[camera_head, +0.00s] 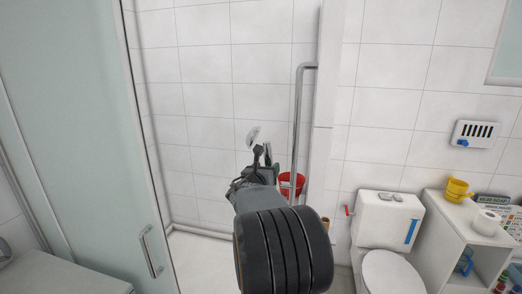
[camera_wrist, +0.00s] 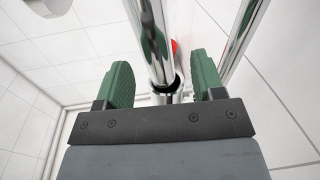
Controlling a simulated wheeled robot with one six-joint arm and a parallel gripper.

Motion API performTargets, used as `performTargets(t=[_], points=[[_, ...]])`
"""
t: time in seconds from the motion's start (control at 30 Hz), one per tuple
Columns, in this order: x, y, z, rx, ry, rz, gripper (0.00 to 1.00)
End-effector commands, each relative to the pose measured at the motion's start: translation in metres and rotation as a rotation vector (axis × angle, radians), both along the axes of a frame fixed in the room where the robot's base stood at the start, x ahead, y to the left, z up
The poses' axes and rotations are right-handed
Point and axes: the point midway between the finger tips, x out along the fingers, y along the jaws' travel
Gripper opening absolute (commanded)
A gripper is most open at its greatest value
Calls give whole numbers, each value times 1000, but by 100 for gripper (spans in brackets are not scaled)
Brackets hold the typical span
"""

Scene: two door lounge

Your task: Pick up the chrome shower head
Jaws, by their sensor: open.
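The chrome shower head (camera_head: 253,135) shows in the head view as a small pale disc in front of the tiled wall, just above my gripper (camera_head: 263,156). In the wrist view my gripper (camera_wrist: 162,82) has its two green fingers apart. A shiny chrome tube (camera_wrist: 150,35) runs down between them and ends in a dark ring near the palm. It looks like the shower head's handle, but I cannot tell for sure. My arm hides what lies below the shower head in the head view.
A chrome rail (camera_head: 297,125) stands close right of my gripper. A red bucket (camera_head: 291,184) is behind it. A glass door (camera_head: 85,130) is at the left.

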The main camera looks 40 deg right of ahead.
Motion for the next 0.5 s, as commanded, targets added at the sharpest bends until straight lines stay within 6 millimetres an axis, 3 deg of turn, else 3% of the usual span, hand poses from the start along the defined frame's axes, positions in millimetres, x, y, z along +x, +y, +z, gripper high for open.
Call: performTargets(t=[0.2,0.5], points=[[11,-23,1,1,0,-1,62],[13,-28,-1,0,-1,0,62]])
